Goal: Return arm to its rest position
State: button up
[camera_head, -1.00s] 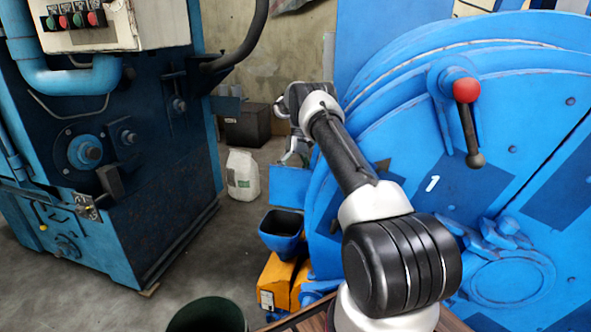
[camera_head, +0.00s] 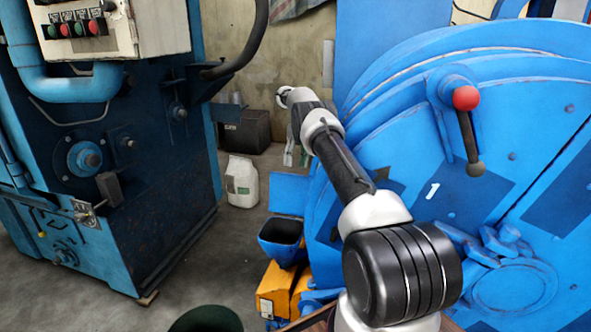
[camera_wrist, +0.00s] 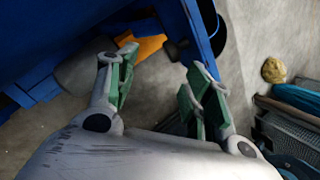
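My arm extends away from the camera in the head view, past the left side of the blue drum machine (camera_head: 400,110). My gripper (camera_wrist: 160,78) shows in the wrist view with its two green-padded fingers spread apart and nothing between them. In the head view only a small part of my gripper (camera_head: 290,156) shows, below the far end of the arm, beside the machine's left edge. The machine has a lever with a red knob (camera_head: 466,98) and a dark lower end.
A blue cabinet machine (camera_head: 110,170) stands at left. A white bag (camera_head: 242,181) and a dark box (camera_head: 246,132) are on the floor between. A blue hopper (camera_head: 280,240), a yellow unit (camera_head: 278,285) and a dark green bin (camera_head: 205,320) are nearer. Open floor lies left of my arm.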

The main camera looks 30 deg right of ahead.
jog(key=shift+r, duration=0.1)
dwell(0.4)
jog(key=s+a+r+t+h, duration=0.1)
jog(key=s+a+r, duration=0.15)
jog(key=r, duration=0.55)
jog(key=s+a+r+t, duration=0.1)
jog(key=s+a+r, duration=0.15)
jog(key=r, duration=0.45)
jog(key=s+a+r+h, duration=0.1)
jog(key=s+a+r, duration=0.15)
jog(key=r, duration=0.55)
jog(key=s+a+r+t, duration=0.25)
jog(key=s+r, duration=0.35)
jog(key=s, duration=0.3)
jog(key=s+a+r+t+h, duration=0.1)
jog(key=s+a, duration=0.1)
jog(key=s, duration=0.6)
jog(key=s+a+r, duration=0.1)
jog(key=s+a, duration=0.1)
jog(key=s, duration=0.6)
jog(key=s+f+t, duration=0.1)
jog(key=s+f, duration=0.3)
jog(key=s, duration=0.3)
jog(key=s+f+t, duration=0.1)
jog(key=s+f, duration=0.3)
jog(key=s, duration=0.4)
jog(key=shift+a+f, duration=0.3)
jog(key=shift+a, duration=0.15)
